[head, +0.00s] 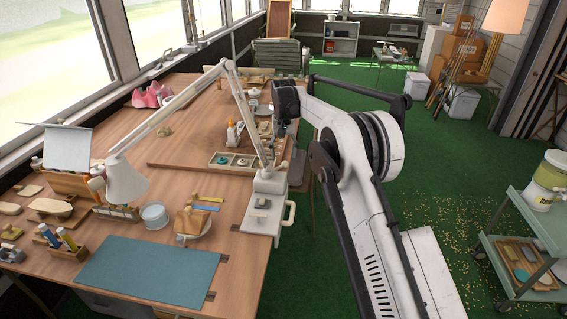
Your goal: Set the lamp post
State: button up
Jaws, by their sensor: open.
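A white jointed desk lamp (125,182) stands on the wooden workbench. Its arm rises to an elbow and comes down to a white base block (268,192) near the bench's right edge. I cannot tell whether this is the lamp post; no separate small post can be made out. My gripper (283,128) is small and dark, at the end of my arm above the bench's right edge, behind the lamp base and near small pieces there. It is open; nothing shows between its fingers, though they are hard to see.
A wooden board (190,140) lies mid-bench, with a compartment tray (232,160) at its front edge. A blue-green mat (150,272) lies clear in front. A trolley (530,250) is at right.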

jog(key=shift+f, duration=2.25)
grip_shut()
